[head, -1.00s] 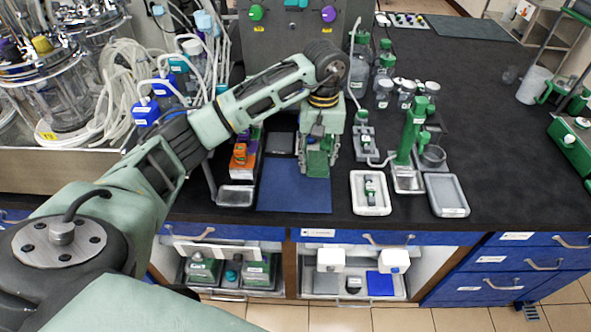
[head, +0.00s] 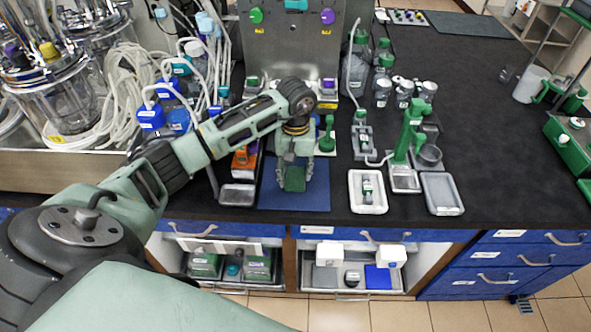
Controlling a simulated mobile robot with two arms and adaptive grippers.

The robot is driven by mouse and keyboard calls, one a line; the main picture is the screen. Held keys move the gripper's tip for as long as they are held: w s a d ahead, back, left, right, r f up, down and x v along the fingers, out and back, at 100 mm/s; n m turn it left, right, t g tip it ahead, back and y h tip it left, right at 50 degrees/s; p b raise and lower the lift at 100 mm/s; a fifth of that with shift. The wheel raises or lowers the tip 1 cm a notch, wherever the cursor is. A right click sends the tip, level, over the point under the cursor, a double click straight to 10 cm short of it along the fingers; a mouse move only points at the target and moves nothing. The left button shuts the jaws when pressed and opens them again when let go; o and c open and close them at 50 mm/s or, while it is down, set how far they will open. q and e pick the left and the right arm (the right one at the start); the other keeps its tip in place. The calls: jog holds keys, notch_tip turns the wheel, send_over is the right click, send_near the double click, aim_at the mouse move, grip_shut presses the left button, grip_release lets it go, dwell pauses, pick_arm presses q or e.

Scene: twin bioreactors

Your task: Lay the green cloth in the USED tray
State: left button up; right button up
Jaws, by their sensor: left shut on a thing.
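The green cloth (head: 294,180) shows as a small dark green square between the fingertips of my left gripper (head: 294,172). My left gripper is shut on it, over the blue mat (head: 292,200); I cannot tell whether the cloth touches the mat. A white-rimmed tray (head: 356,201) with a small vial in it stands right of the mat. A grey tray (head: 441,193) with a pale label on its front rim stands further right and looks empty. A small metal tray (head: 237,194) is left of the mat. The labels are too small to read, so I cannot tell which tray is USED. My right gripper is out of view.
A green stand (head: 407,150) rises behind the trays, with a small grey stand (head: 362,142) to its left. Bottles and jars (head: 403,94) stand further back. An orange box (head: 242,160) is left of the mat. The black bench (head: 510,170) is clear on the right.

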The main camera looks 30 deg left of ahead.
pick_arm(q)
jog(key=shift+f, duration=0.2)
jog(key=o, duration=0.8)
jog(key=shift+r, duration=0.1)
jog(key=shift+c, duration=0.2)
jog(key=o, duration=0.3)
jog(key=shift+o, duration=0.2)
